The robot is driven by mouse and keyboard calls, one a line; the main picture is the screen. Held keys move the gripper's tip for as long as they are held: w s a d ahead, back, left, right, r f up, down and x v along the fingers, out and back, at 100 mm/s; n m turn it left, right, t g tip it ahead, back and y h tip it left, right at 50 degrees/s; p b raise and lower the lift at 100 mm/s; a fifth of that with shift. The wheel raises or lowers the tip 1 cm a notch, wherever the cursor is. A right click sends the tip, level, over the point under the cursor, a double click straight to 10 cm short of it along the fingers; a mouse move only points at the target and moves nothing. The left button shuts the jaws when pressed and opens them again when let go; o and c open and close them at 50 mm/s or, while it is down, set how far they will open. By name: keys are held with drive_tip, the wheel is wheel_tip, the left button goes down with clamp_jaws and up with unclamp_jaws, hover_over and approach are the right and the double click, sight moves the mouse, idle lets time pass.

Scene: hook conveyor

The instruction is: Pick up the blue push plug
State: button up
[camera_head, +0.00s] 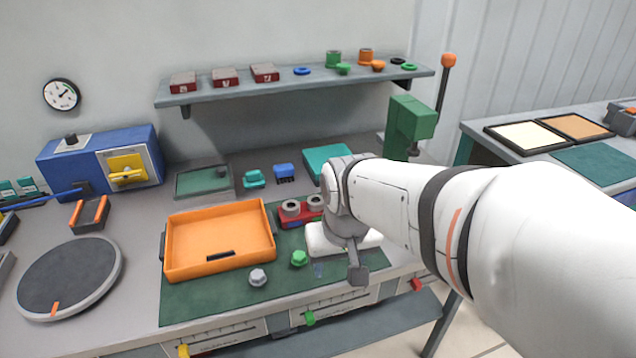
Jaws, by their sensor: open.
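My gripper (345,268) is open at the end of the white arm. It is low over the front right part of the green mat (200,302). I cannot clearly pick out a blue push plug; the gripper and arm cover part of the mat, and a faint bluish patch shows just left of the jaw. A green plug (299,259) and a grey plug (257,277) stand on the mat left of the gripper. A flat blue round piece (302,71) lies on the wall shelf. I see nothing held in the jaws.
An orange tray (218,272) sits left of the plugs. A red holder (303,217) with grey rings is behind the gripper. A green press (411,122) stands at the back right. A grey turntable (70,281) is at left. The mat's front strip is mostly clear.

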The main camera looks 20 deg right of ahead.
drive_tip(key=w+d+f+m+p, duration=0.1)
drive_tip(key=w+d+f+p, duration=0.1)
drive_tip(key=w+d, duration=0.2)
drive_tip(key=w+d+f+m+g+p, duration=0.1)
drive_tip(key=w+d+f+m+p, duration=0.1)
drive_tip(key=w+d, duration=0.3)
drive_tip(key=w+d+f+m+g+p, duration=0.1)
drive_tip(key=w+d+f+m+p, duration=0.1)
drive_tip(key=w, duration=0.5)
drive_tip(key=shift+d+p, duration=0.85)
drive_tip(key=shift+d, duration=0.3)
wheel_tip(320, 180, down, 3)
drive_tip(key=shift+r, duration=0.2)
drive_tip(key=f+p, duration=0.1)
drive_tip(key=f, duration=0.1)
drive_tip(key=f+p, duration=0.1)
drive_tip(key=f, duration=0.1)
drive_tip(key=shift+s+a+f, duration=0.1)
drive_tip(key=shift+s+a, duration=0.05)
drive_tip(key=shift+a, duration=0.05)
drive_tip(key=shift+f, duration=0.6)
drive_tip(key=shift+c, duration=0.3)
drive_tip(key=c, duration=0.8)
